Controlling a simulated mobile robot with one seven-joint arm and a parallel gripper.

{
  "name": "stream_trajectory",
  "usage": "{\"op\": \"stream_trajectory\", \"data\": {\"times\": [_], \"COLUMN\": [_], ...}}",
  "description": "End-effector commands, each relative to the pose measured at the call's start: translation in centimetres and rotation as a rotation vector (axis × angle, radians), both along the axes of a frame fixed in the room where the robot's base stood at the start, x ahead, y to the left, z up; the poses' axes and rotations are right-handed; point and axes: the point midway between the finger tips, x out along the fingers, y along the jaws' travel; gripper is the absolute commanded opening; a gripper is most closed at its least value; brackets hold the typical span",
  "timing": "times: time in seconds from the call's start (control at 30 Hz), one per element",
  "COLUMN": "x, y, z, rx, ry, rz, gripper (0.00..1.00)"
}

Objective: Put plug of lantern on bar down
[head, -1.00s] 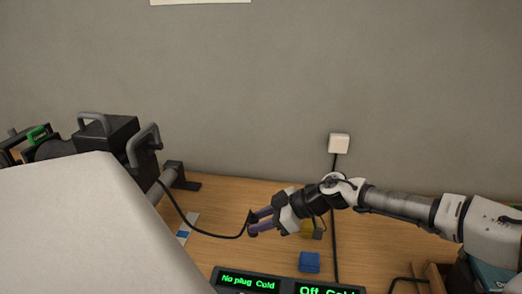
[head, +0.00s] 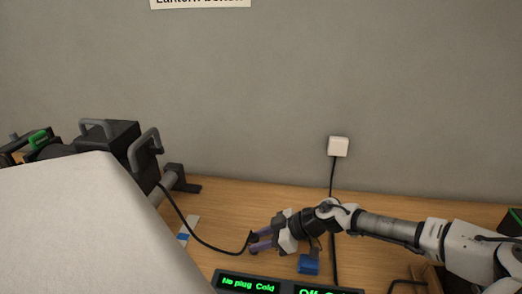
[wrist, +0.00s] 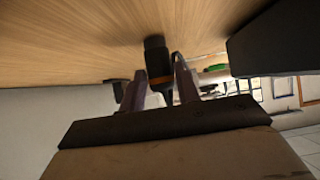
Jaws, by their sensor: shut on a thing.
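The lantern (head: 112,143) is a black housing with grey handles, at the left above the bench. Its black cable (head: 200,240) hangs down and runs right to the plug. The plug (wrist: 157,60) is a dark cylinder with an orange ring. In the wrist view it sits between my two purple fingers, with the wooden bench top close beyond its end. I cannot tell whether it touches the wood. My gripper (head: 252,242) is shut on the plug, low over the bench; in the head view the plug is mostly hidden by the fingers.
A blue block (head: 309,265) sits just right of my gripper. A black panel (head: 285,283) reads "No plug Cold" in green. A white wall socket (head: 338,146) has a cable running down. A large white surface (head: 85,225) blocks the lower left. Bare wood (head: 225,207) lies behind my gripper.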

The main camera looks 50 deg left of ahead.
Motion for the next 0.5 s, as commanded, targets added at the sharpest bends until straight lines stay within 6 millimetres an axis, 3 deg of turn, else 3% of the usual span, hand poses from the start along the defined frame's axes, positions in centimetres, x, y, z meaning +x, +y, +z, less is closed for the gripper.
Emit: {"op": "stream_trajectory", "data": {"times": [0.2,0.23,0.37,0.5], "x": [-0.04,-0.05,-0.1,-0.15], "y": [-0.03,-0.04,-0.08,-0.12], "z": [-0.76,-0.75,-0.85,-0.96], "rx": [-0.001,-0.001,-0.003,-0.005], "ry": [0.001,0.002,0.003,0.004], "rz": [0.0,0.0,0.001,0.0], "gripper": [0.05,0.36,0.53,0.54]}}
